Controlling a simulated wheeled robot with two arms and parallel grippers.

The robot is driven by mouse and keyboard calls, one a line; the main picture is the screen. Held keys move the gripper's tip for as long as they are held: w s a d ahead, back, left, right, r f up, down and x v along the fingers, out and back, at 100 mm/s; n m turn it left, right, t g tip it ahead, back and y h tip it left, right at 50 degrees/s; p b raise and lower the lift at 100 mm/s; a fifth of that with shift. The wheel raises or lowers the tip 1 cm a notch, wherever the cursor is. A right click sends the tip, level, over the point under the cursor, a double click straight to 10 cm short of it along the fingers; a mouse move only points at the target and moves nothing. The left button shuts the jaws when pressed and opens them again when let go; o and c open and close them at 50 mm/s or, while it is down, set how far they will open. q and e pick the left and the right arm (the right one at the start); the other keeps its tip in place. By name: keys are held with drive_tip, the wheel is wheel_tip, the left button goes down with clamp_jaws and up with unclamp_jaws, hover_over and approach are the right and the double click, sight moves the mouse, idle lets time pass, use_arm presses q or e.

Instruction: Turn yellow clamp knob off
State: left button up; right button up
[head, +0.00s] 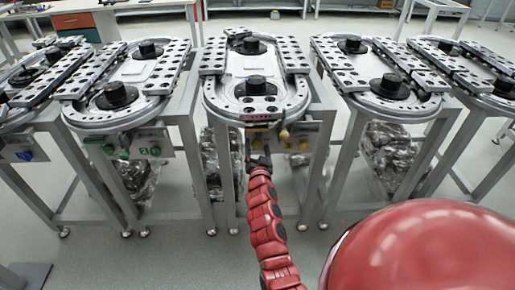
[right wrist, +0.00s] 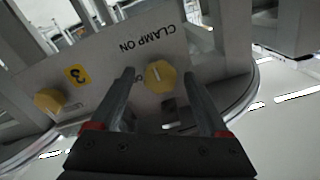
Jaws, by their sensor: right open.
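The yellow clamp knob (right wrist: 160,76) is on a grey panel, seen upside down and tilted in the right wrist view. Its pale mark seems to point up the picture, towards the words CLAMP ON. Part of another label shows beside the left finger. My right gripper (right wrist: 160,82) is open, one finger to each side of the knob in the picture; I cannot tell whether they touch it. In the head view my right gripper (head: 259,161) is at the front panel of the middle station, where the knob is hard to make out. My left gripper is not in view.
A second yellow knob (right wrist: 49,101) and a yellow label with a 3 (right wrist: 77,74) are on the same panel. The middle ring track (head: 297,103) is above the gripper. Similar stations stand on both sides, with metal legs close by. The floor in front is clear.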

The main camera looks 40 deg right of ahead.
clamp_jaws()
idle(0.3)
drive_tip(key=shift+n, duration=0.3)
drive_tip(key=n+b, duration=0.2)
drive_tip(key=n, duration=0.1)
drive_tip(key=shift+f, duration=0.1)
drive_tip(key=n+b, duration=0.1)
drive_tip(key=n, duration=0.4)
drive_tip(key=shift+a+b, duration=0.1)
drive_tip(key=shift+b, duration=0.3)
drive_tip(key=n, duration=0.9)
drive_tip(key=shift+n, duration=0.3)
